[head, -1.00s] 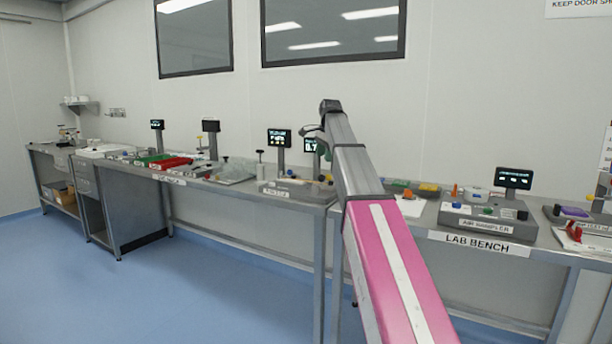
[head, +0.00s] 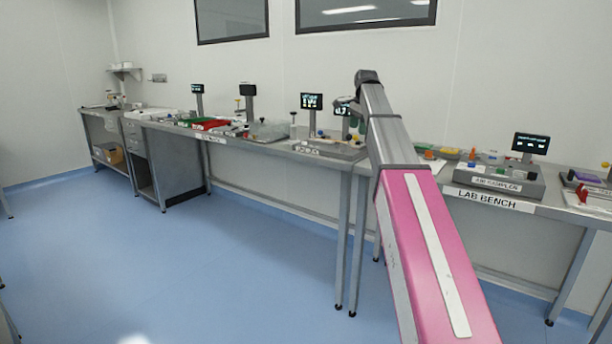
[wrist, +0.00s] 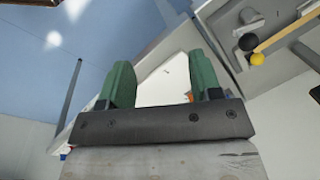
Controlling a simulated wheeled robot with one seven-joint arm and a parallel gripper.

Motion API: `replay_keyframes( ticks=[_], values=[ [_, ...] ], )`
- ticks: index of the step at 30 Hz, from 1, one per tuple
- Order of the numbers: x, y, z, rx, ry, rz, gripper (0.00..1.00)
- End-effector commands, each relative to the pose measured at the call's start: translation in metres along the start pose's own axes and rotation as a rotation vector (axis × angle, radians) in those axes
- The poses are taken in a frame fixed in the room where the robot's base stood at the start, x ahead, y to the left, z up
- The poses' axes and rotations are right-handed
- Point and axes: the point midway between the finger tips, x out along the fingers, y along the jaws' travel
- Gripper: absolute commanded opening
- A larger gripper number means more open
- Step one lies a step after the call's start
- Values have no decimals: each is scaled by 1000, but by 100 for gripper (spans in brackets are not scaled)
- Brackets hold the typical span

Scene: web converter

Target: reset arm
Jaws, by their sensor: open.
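My arm stretches up and away from the lower right in the head view, toward the benches. My gripper (wrist: 161,84) shows in the wrist view with its two green fingers spread apart. Nothing is between the fingers. Behind them is a pale surface, with blue floor to the left.
A lab bench (head: 488,201) with a grey air sampler (head: 494,180) is at the right. A longer bench (head: 240,145) runs left, bearing red and green trays and small screens. Open blue floor (head: 210,270) lies in front. Windows are on the wall.

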Motion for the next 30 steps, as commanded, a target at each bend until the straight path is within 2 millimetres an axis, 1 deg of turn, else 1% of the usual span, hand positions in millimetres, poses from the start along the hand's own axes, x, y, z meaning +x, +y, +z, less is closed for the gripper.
replay_keyframes(
  ticks=[1, 8, 11, 14, 17, 20, 21, 23, 24, 26, 27, 29, 30],
  values=[
    [8, 4, 2, -11, 0, 3, 58],
    [45, 19, 6, -70, -1, 13, 58],
    [67, 29, 9, -106, -3, 20, 58],
    [93, 41, 13, -150, -4, 27, 58],
    [125, 58, 18, -207, -7, 36, 58],
    [166, 83, 27, -282, -11, 49, 58],
    [183, 94, 30, -315, -14, 55, 58],
    [207, 109, 36, -366, -17, 62, 58],
    [222, 120, 40, -399, -19, 67, 58],
    [245, 137, 46, -448, -23, 74, 58],
    [259, 148, 50, -481, -25, 78, 58],
    [280, 166, 56, -531, -29, 86, 58],
    [293, 179, 61, -564, -32, 91, 58]
  ],
)
